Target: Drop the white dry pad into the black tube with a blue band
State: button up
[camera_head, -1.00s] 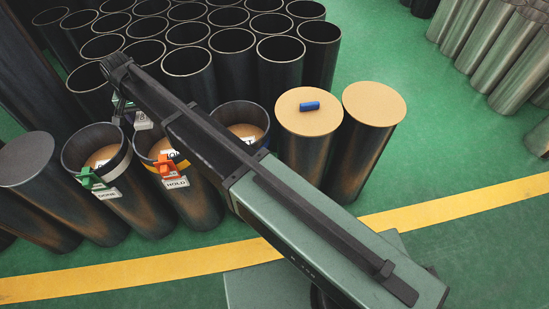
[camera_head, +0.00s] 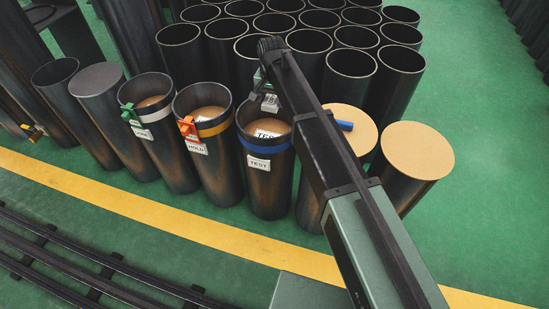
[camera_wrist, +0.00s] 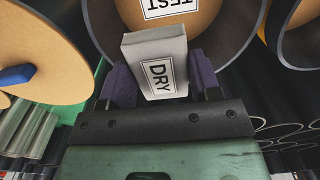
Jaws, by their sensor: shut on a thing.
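The white pad (camera_wrist: 158,62), marked DRY, is held between the two purple fingers of my gripper (camera_wrist: 162,85) in the wrist view. In the head view the pad (camera_head: 270,102) and my gripper (camera_head: 264,92) show small at the arm's end, by the far side of the mouth of the black tube with a blue band (camera_head: 265,146). That tube has a TEST label on its front and another TEST label on its brown inside floor. In the wrist view the tube's mouth (camera_wrist: 209,30) lies behind the pad, which covers part of its rim.
To the left stand a tube with a yellow band and orange clip (camera_head: 205,130) and one with a white band and green clip (camera_head: 150,115). Tan-capped cylinders (camera_head: 417,150) stand right, one bearing a blue object (camera_head: 345,126). Open black tubes crowd behind.

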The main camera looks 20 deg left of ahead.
notch_tip(320, 180, down, 6)
jog(key=b, duration=0.4)
jog(key=shift+r, duration=0.35)
jog(key=o, duration=1)
jog(key=shift+r, duration=0.1)
notch_tip(320, 180, up, 11)
jog(key=p, duration=1.1)
